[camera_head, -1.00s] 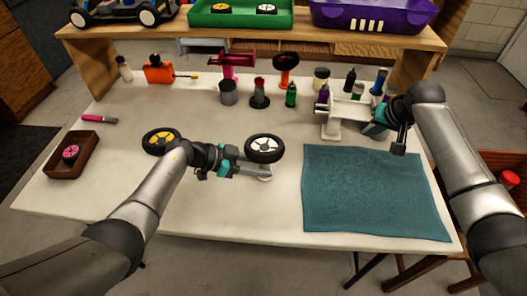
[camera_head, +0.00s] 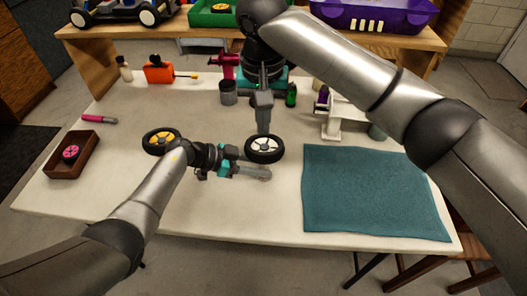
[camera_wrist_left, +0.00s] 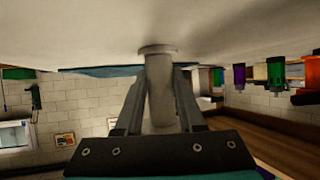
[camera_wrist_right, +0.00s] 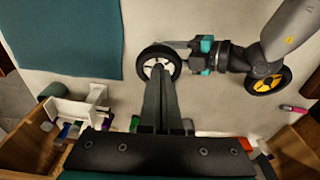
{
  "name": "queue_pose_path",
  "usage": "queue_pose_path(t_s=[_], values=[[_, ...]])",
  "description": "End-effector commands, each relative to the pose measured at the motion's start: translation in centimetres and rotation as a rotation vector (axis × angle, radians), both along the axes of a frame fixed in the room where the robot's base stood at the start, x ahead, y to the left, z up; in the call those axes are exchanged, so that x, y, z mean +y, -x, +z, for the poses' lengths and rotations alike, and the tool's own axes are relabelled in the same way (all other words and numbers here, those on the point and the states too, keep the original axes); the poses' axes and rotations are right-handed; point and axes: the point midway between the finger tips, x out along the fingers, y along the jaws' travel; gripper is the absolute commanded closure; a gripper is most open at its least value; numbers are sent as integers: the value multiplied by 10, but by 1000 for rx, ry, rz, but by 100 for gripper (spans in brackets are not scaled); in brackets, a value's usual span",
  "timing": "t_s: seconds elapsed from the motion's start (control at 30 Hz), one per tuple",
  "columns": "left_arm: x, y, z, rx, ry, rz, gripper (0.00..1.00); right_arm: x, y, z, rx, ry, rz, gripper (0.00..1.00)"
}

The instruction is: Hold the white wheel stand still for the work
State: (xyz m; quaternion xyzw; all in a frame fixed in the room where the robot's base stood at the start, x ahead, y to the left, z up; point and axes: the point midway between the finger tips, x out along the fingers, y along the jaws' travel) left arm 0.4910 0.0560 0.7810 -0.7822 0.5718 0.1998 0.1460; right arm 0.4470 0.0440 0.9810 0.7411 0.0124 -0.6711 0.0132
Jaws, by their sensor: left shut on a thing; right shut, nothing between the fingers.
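The wheel with the white hub (camera_head: 264,149) lies flat on top of its stand, a short pale post with a round foot (camera_wrist_left: 160,48) on the table. My left gripper (camera_head: 243,171) is shut on this post below the wheel; the left wrist view shows both fingers against its sides. My right gripper (camera_head: 264,131) is shut and empty, pointing down at the wheel. In the right wrist view its fingertips (camera_wrist_right: 158,72) overlap the white hub (camera_wrist_right: 156,66); I cannot tell whether they touch it.
A teal mat (camera_head: 375,192) lies to the right. A white rack (camera_head: 345,115) and paint bottles are behind it. A brown tray (camera_head: 72,155) is at far left. The front table strip is clear.

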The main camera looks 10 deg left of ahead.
Motion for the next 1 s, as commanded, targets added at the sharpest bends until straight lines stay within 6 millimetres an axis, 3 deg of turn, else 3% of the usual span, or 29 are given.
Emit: queue_pose_path(t_s=[0.37, 1.0], values=[[0, 0, 0, -1, 1, 0, 100, 0, -1, -3, 0, -2, 0, 100], [0, 0, 0, -1, 1, 0, 100, 0, -7, -67, 1, -2, 0, 100]])
